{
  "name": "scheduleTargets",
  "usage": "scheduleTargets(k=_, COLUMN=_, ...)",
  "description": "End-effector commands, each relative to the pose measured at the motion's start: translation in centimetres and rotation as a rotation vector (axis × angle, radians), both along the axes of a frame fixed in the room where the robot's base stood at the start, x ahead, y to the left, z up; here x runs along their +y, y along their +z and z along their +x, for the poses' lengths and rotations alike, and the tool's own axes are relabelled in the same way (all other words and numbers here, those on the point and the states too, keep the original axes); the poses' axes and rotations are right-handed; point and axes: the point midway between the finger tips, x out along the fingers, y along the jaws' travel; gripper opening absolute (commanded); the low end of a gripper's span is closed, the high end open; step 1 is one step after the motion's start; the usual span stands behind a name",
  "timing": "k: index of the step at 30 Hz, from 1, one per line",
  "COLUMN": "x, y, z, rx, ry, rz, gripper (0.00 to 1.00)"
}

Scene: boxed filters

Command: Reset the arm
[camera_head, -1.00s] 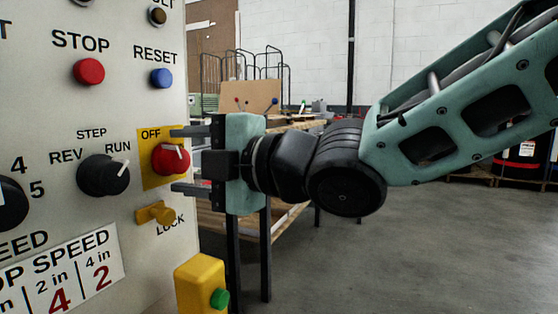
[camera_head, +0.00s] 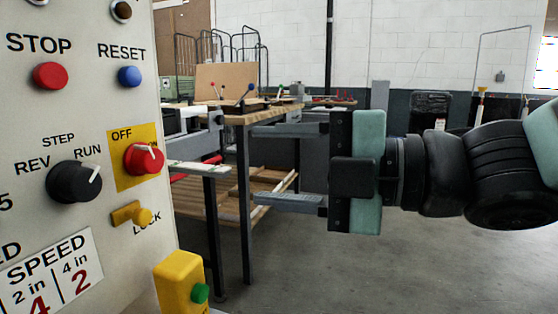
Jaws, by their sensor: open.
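My gripper (camera_head: 258,165) is in the middle of the head view, its two grey fingers spread apart and pointing left. It is open with nothing between the fingers. My arm comes in from the right edge, with black wrist joints and pale green parts. The grey control panel (camera_head: 90,120) fills the left side. Its red OFF knob (camera_head: 143,159) on a yellow plate is left of the fingertips, with a clear gap between.
The panel also carries a red STOP button (camera_head: 50,76), a blue RESET button (camera_head: 129,77), a black selector (camera_head: 74,181) and a yellow lock lever (camera_head: 131,214). A yellow box (camera_head: 180,281) juts out below. A workbench (camera_head: 240,119) stands behind; grey floor is open at right.

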Motion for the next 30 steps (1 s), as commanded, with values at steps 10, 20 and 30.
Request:
scheduleTargets(k=10, x=-0.1, y=-0.8, z=0.7, rx=0.049, ry=-0.043, rz=-0.009, gripper=0.56)
scheduleTargets(k=20, x=-5.2, y=-12.8, z=4.3, rx=0.767, ry=-0.641, rz=-0.095, gripper=0.56)
scheduleTargets(k=30, x=-11.0, y=-23.1, z=-4.6, rx=1.480, ry=-1.236, rz=-0.237, gripper=0.56)
